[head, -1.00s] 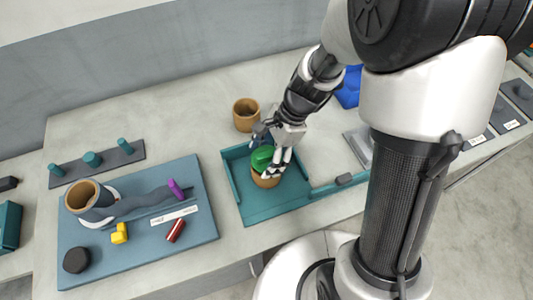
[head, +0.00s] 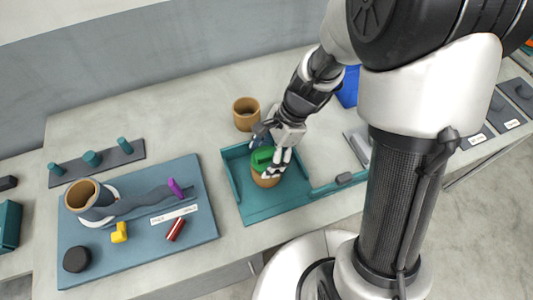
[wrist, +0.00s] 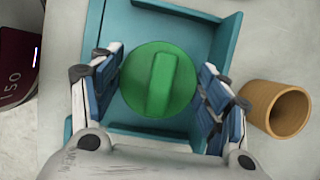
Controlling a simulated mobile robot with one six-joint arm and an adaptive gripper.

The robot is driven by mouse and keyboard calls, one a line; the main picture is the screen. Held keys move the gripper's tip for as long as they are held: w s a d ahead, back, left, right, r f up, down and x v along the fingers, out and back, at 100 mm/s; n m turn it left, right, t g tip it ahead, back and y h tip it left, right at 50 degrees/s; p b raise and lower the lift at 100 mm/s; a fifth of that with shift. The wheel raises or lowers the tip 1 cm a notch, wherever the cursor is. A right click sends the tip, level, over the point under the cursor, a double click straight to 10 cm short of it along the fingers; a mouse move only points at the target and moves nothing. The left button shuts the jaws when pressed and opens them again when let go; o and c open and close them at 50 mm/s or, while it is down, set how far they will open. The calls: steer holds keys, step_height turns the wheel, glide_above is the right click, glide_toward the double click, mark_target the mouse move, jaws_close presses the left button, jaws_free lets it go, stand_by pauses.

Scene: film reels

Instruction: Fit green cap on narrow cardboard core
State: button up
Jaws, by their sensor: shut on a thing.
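The green cap (head: 262,156) is a round disc with a raised bar grip. It shows from above in the wrist view (wrist: 160,80). It is on top of a tan cardboard core (head: 266,180), which stands upright in the teal tray (head: 258,210). My gripper (head: 272,152) comes down over the cap, with its blue pads on both sides of the cap's rim, shut on it. The wrist view hides the core under the cap. I cannot tell whether the cap is fully seated.
Another open cardboard core (head: 246,114) stands behind the tray. A blue-grey board (head: 140,250) on the left holds a core, a yellow piece, a purple piece, a red piece and a black piece. A rack with teal pegs (head: 93,160) lies behind it.

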steer(key=shift+f+b, duration=0.35)
steer(key=shift+f, duration=0.2)
steer(key=o, duration=0.8)
steer(key=shift+c, duration=0.2)
steer(key=shift+r, duration=0.15)
steer(key=p+v, duration=1)
steer(key=shift+d+r, duration=0.2)
steer(key=shift+r, duration=0.15)
steer(key=shift+w, duration=0.1)
steer(key=s+d+r+n+t+h+b, duration=0.2)
steer(key=s+d+r+n+t, duration=0.1)
steer(key=s+r+n, duration=0.4)
steer(key=s+d+r+n+t+h+b, duration=0.2)
steer(key=s+d+r+n, duration=0.2)
steer(key=s+r+n, duration=0.3)
step_height(320, 180, up, 2)
steer(key=shift+s+r+n+t, duration=0.2)
steer(key=shift+s+n+t, duration=0.2)
